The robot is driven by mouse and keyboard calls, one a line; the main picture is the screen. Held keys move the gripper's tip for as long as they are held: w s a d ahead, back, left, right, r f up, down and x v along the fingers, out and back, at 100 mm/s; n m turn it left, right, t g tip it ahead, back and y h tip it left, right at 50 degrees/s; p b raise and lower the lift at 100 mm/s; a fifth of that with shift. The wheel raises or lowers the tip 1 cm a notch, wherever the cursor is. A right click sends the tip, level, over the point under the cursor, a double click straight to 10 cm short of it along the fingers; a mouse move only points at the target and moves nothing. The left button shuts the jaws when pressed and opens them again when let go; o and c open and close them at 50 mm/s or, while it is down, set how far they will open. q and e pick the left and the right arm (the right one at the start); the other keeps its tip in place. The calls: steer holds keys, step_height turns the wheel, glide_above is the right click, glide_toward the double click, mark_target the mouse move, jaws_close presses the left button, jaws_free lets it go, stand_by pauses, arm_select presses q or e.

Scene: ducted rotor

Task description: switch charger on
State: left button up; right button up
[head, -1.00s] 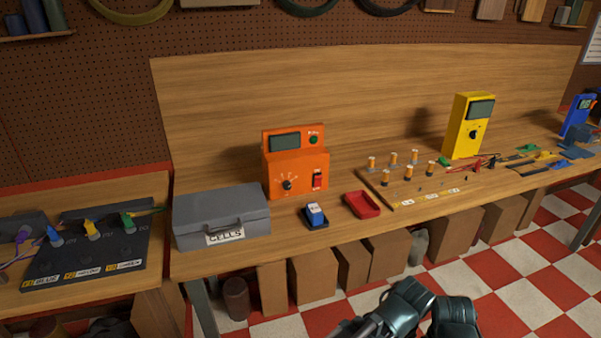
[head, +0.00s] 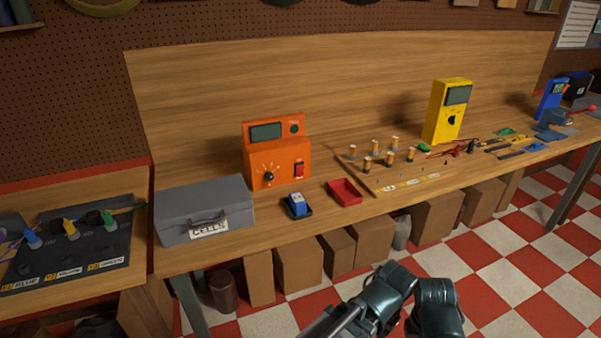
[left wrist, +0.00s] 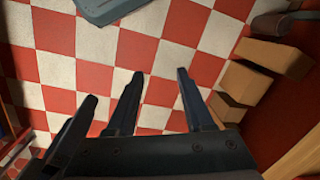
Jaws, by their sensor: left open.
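The orange charger (head: 278,152) stands on the bench in the head view, left of the middle. It has a dark display, a green button, a dial knob (head: 268,178) and a red rocker switch (head: 299,169) at its lower right. The switch is too small to tell which way it is set. My left gripper (left wrist: 150,80) is open and empty over the red and white floor in the left wrist view, away from the charger. Only dark arm links of mine show at the bottom of the head view; no right gripper is visible.
A grey cells case (head: 203,208) sits left of the charger. A blue block in a black holder (head: 298,206) and a red tray (head: 345,192) lie in front. A yellow meter (head: 447,112) stands farther right. Cardboard boxes (head: 297,262) stand under the bench.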

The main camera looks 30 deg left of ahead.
arm_select(q)
jaws_close()
stand_by(1.4)
